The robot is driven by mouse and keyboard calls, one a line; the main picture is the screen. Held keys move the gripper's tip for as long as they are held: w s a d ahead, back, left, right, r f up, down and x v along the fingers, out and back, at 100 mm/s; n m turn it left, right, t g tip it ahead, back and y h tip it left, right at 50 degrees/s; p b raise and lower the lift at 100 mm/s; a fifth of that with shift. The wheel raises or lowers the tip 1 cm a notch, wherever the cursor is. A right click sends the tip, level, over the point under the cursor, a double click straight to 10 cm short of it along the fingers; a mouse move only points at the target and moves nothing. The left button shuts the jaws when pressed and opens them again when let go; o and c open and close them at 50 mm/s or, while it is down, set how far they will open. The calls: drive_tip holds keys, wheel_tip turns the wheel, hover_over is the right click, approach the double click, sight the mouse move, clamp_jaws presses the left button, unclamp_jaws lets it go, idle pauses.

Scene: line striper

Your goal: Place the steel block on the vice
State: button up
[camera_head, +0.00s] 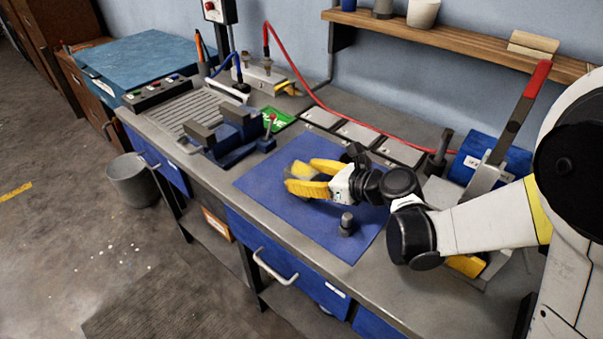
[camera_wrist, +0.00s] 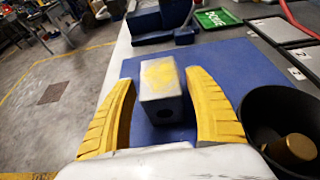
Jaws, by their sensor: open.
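The steel block (camera_wrist: 160,92) is a grey block with yellow marking on its top and a dark hole in its near face. It sits on the blue mat (camera_wrist: 215,62) in the wrist view. My gripper (camera_wrist: 164,90) has yellow fingers, spread open on either side of the block, with visible gaps. In the head view the block (camera_head: 301,171) is partly hidden by my gripper (camera_head: 302,177) over the blue mat (camera_head: 268,211). The vice (camera_head: 225,132), blue with grey jaws, stands on the bench left of the mat; its base shows at the top of the wrist view (camera_wrist: 158,20).
A dark cylindrical part (camera_head: 347,224) stands on the mat near my gripper. A green sign (camera_head: 276,119) lies right of the vice. A red hose (camera_head: 330,108) runs along the back. A lever tool (camera_head: 515,120) stands at the right.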

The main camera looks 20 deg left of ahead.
drive_tip(key=p+v, duration=0.3)
drive_tip(key=v, duration=0.8)
drive_tip(key=s+d+r+n+h, duration=0.1)
drive_tip(key=s+d+n+h, duration=0.3)
drive_tip(key=d+n, duration=0.3)
drive_tip(key=s+d+r+n+t+h, duration=0.1)
drive_tip(key=s+d+r+n+h, duration=0.1)
drive_tip(key=s+d+n+h, duration=0.2)
drive_tip(key=d+n, duration=0.3)
drive_tip(key=d, duration=0.3)
drive_tip(key=shift+s+r+n+t, duration=0.2)
drive_tip(key=shift+r+n+t, duration=0.1)
drive_tip(key=shift+n, duration=0.1)
drive_tip(key=shift+o, duration=0.9)
drive_tip(key=s+d+r+n+h, duration=0.1)
drive_tip(key=s+d+n+h, duration=0.3)
drive_tip(key=d+n, duration=0.3)
drive_tip(key=shift+s+d, duration=0.75)
drive_tip(key=shift+s, duration=0.15)
drive_tip(key=o, duration=0.5)
drive_tip(key=shift+s+d+n+t+h, duration=0.2)
drive_tip(key=shift+d+n+t+h, duration=0.1)
drive_tip(key=shift+d, duration=0.05)
drive_tip(key=shift+w+r, duration=0.1)
